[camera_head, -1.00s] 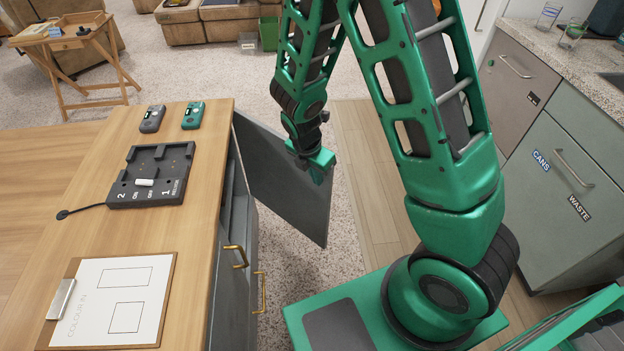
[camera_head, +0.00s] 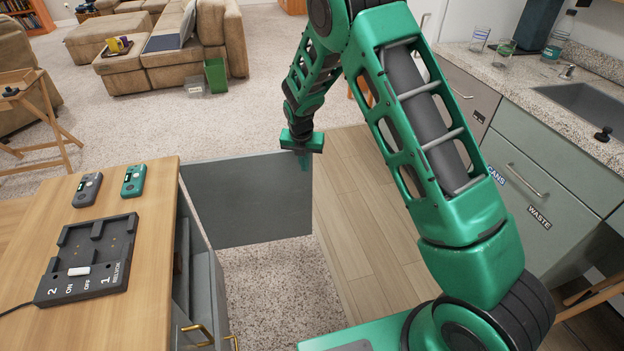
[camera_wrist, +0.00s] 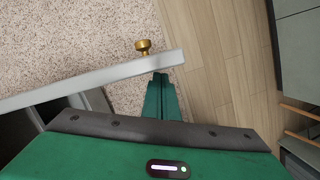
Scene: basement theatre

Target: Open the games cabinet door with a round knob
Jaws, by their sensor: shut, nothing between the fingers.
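The games cabinet (camera_head: 205,283) stands under the wooden top, and its grey door (camera_head: 245,200) stands wide open, roughly square to the cabinet front. In the wrist view the door's top edge (camera_wrist: 95,82) runs across the picture. The round brass knob (camera_wrist: 143,45) shows on the door's far side near its free end; it is hidden in the head view. My gripper (camera_head: 303,163) is shut and empty at the door's free upper corner. In the wrist view its fingers (camera_wrist: 161,82) are on the side of the door opposite the knob, close to or touching the panel.
The wooden top holds a black dock (camera_head: 92,262) and two handheld devices. Brass bar handles (camera_head: 197,333) stick out from the cabinet front. Grey-green kitchen cabinets (camera_head: 540,175) stand at the right. Carpet (camera_head: 262,285) and wood floor (camera_head: 350,210) are clear around the door.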

